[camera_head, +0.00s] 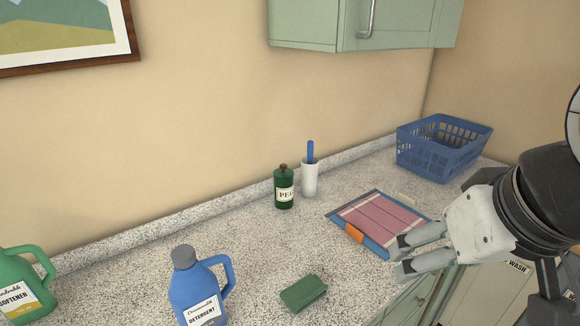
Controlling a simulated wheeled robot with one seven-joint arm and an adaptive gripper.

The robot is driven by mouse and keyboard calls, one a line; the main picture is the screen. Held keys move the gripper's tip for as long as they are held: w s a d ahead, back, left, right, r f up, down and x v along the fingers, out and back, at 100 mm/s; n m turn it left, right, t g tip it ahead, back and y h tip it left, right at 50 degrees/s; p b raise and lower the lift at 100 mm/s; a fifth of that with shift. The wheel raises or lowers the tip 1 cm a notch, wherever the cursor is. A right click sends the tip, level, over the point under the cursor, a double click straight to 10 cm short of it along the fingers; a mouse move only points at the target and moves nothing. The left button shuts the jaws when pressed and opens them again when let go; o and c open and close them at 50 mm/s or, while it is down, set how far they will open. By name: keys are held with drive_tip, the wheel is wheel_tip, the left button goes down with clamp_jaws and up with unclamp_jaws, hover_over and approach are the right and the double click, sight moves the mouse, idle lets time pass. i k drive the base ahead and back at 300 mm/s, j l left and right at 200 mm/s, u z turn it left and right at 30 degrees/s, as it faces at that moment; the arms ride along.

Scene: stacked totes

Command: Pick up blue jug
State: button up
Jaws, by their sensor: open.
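The blue jug (194,287) stands upright on the speckled counter at the lower left of centre. It has a grey cap, a side handle on its right and a white label reading "DETERGENT"; its base is cut off by the picture's bottom edge. My gripper (402,257) is at the right, well to the right of the jug. Its fingers point left, spread apart with nothing between them, in front of the edge of a blue-framed tray.
A green softener jug (25,288) stands at the far left. A green sponge (303,293) lies right of the blue jug. A dark green bottle (284,188), a white cup (310,180), the tray (335,221) and a blue basket (440,150) stand further back. Bare counter lies behind the jug.

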sight(196, 298)
drive_tip(key=i+j+u, duration=0.1)
drive_tip(key=u, duration=1.05)
drive_tip(key=i+l, duration=0.05)
drive_tip(key=i, duration=0.05)
